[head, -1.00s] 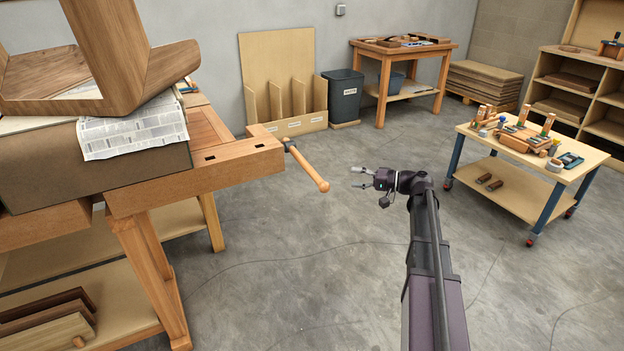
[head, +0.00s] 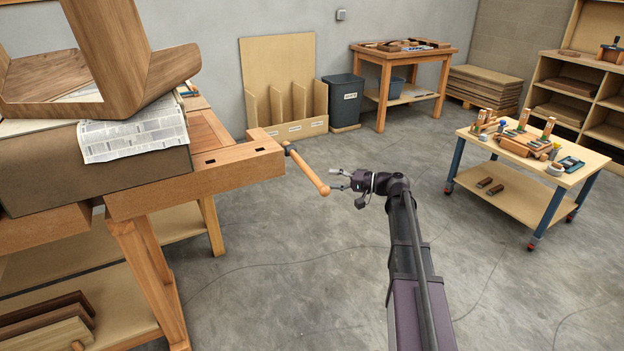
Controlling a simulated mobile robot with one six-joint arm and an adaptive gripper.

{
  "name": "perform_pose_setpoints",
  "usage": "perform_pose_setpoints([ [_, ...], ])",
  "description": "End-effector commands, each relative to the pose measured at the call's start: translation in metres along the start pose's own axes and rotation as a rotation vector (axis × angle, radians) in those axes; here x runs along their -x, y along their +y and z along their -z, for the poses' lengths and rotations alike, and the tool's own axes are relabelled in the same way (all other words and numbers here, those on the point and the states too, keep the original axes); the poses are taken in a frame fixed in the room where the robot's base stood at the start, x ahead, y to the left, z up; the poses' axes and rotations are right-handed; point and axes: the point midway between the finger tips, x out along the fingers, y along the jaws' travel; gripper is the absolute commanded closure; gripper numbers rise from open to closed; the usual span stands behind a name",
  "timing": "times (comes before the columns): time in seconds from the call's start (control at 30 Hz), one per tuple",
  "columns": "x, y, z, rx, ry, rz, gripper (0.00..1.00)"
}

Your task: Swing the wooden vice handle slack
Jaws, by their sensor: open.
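The wooden vice handle (head: 308,170) sticks out from the vice at the right end of the workbench. It slants down to the right and ends in a rounded knob. The vice jaw (head: 262,141) is a wooden block at the bench end. My gripper (head: 333,179) is open and empty, its fingers pointing left toward the handle's knob end. In this view its fingertips are just right of the handle; whether they touch it I cannot tell.
The workbench (head: 180,192) carries a bent wooden frame (head: 130,60) and a newspaper (head: 135,132) on a brown block. A wheeled cart (head: 520,205) with tools stands to the right.

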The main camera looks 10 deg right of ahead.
Motion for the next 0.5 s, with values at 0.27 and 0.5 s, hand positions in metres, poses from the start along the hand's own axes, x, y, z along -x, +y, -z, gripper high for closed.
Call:
perform_pose_setpoints([
  [0.27, -0.042, 0.001, 0.0, 0.0, -0.002, 0.0, 0.31],
  [0.5, -0.064, 0.0, 0.0, 0.0, 0.0, 0.0, 0.31],
])
